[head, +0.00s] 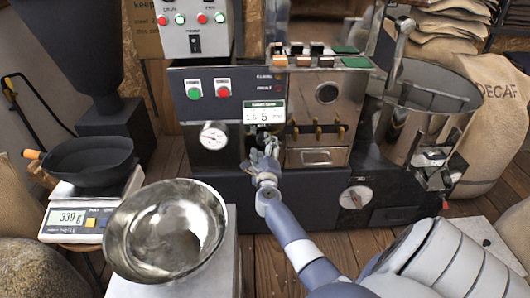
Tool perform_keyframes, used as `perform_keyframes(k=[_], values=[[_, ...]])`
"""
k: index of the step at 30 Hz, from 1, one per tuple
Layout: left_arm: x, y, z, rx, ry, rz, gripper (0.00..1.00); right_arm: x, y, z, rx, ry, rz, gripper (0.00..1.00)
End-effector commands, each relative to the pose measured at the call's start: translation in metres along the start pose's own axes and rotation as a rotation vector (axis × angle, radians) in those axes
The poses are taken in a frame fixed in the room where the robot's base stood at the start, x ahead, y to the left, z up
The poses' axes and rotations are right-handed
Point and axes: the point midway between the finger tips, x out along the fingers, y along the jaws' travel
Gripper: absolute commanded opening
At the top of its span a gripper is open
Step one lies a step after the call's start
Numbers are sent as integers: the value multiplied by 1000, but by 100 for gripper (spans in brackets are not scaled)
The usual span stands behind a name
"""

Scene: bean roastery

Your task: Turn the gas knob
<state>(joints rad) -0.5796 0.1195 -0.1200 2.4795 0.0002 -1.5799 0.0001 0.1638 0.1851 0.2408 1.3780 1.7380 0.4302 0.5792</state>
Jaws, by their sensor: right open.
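The roaster's dark front panel (232,110) stands in the middle of the head view. It carries a pressure gauge (213,135), a small display (265,112) and a green and a red button. My right gripper (264,150) is open, with its fingers up against or close to the panel, just below the display and right of the gauge. The fingers cover the panel there, so a gas knob behind them is not clearly seen, and contact cannot be told. A round dial with a dark handle (355,197) sits lower right on the roaster's base. My left gripper is out of view.
A steel bowl (125,232) stands at the front left. A scale (75,218) with a dark pan (88,160) is further left. The round cooling bin (436,85) and a sack marked DECAF (497,110) are at the right.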

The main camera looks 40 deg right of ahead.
Motion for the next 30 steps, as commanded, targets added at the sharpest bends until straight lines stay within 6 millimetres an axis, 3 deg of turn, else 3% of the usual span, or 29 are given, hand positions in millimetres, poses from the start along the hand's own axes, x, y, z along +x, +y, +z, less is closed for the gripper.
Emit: perform_keyframes(k=[6,12,18,30], values=[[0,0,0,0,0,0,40,-45,1,-1,2,2,3,57],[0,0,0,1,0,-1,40,-75,1,-1,0,2,2,57],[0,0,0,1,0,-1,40,-86,1,-1,0,1,2,57],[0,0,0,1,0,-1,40,-86,1,0,-1,1,1,57]])
